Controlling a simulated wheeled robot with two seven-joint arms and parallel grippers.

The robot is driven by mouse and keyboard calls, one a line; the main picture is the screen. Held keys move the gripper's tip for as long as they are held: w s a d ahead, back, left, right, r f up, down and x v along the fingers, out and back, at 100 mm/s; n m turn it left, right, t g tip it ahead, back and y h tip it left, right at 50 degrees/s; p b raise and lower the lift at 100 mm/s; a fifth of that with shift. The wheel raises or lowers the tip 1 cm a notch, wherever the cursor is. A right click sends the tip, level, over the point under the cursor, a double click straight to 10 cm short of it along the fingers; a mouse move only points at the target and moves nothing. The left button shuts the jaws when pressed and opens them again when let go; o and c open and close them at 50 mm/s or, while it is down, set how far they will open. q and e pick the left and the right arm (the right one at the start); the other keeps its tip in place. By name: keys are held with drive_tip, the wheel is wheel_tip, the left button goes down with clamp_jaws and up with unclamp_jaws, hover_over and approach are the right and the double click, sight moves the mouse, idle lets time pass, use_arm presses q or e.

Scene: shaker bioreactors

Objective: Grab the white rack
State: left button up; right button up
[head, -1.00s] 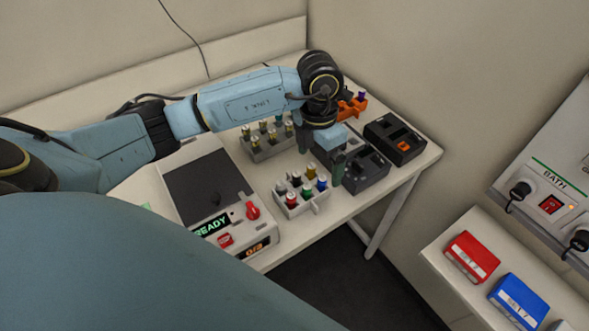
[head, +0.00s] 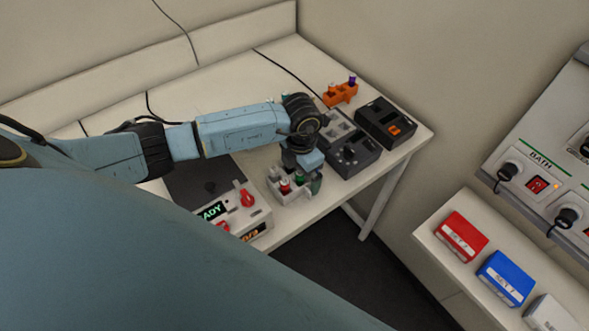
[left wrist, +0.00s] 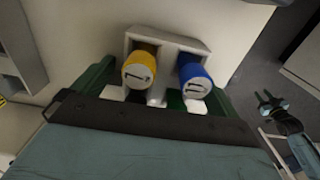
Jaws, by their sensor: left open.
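The white rack (head: 275,193) stands on the bench beside the front of the shaker device, partly hidden by my left arm. In the left wrist view the white rack (left wrist: 168,38) holds vials with yellow (left wrist: 139,68) and blue (left wrist: 195,74) caps between the fingers. My left gripper (head: 301,180) points down over the rack. It is open, with one green finger at each side of the rack (left wrist: 158,84); contact cannot be told. What looks like my right gripper (left wrist: 272,103) shows far off at the right.
The shaker device (head: 215,212) with a dark plate is left of the rack. A grey device (head: 350,155), a black device (head: 385,122) and an orange rack (head: 341,93) stand behind and right. The bench's front edge is close to the rack.

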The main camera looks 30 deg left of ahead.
use_arm(q)
drive_tip(key=shift+f, duration=0.5)
drive_tip(key=shift+c, duration=0.2)
drive_tip(key=shift+r, duration=0.1)
drive_tip(key=c, duration=1.1)
